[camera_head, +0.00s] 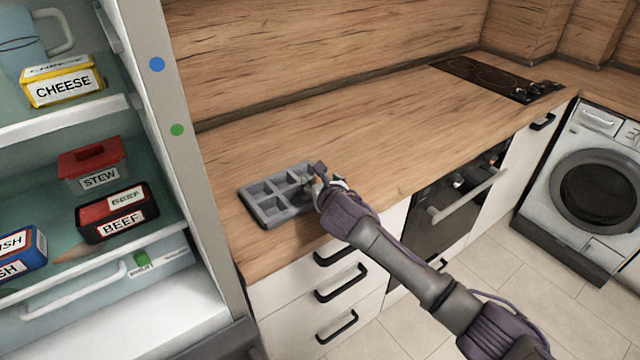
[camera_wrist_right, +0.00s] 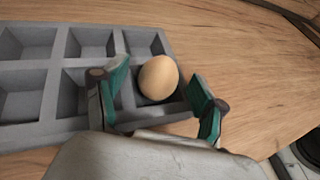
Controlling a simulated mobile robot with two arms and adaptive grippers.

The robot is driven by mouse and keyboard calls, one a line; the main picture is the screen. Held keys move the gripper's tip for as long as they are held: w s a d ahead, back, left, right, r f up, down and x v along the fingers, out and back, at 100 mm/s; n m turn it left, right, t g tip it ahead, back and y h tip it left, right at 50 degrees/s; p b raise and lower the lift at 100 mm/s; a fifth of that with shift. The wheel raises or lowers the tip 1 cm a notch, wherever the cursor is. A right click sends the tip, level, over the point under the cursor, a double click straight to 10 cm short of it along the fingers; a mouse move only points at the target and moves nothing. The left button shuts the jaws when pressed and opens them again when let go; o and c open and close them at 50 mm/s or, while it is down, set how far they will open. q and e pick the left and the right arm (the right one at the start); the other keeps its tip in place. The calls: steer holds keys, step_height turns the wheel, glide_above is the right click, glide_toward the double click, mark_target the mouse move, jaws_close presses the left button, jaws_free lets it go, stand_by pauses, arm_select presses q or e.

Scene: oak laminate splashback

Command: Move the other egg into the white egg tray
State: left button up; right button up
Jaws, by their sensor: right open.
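A grey tray with square compartments (camera_head: 262,190) lies on the wooden worktop near its front left end. I see no white egg tray. In the right wrist view, a light brown egg (camera_wrist_right: 158,77) sits at the tray's right-end compartments (camera_wrist_right: 60,128). My right gripper (camera_head: 318,178) is over the right end of the tray. In the right wrist view its open fingers (camera_wrist_right: 155,97) are on either side of the egg, with gaps to it. The gripper hides the egg in the head view. The other visible compartments look empty. My left gripper is out of view.
An open fridge (camera_head: 205,190) stands at the left, with cheese (camera_head: 62,85), stew (camera_head: 95,165) and beef (camera_head: 118,212) boxes on its shelves. The worktop (camera_head: 370,125) behind the tray is clear up to the black hob (camera_head: 490,78).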

steer(key=shift+d+f, duration=0.1)
steer(key=shift+f, duration=0.05)
steer(key=shift+s, duration=0.1)
jaws_close()
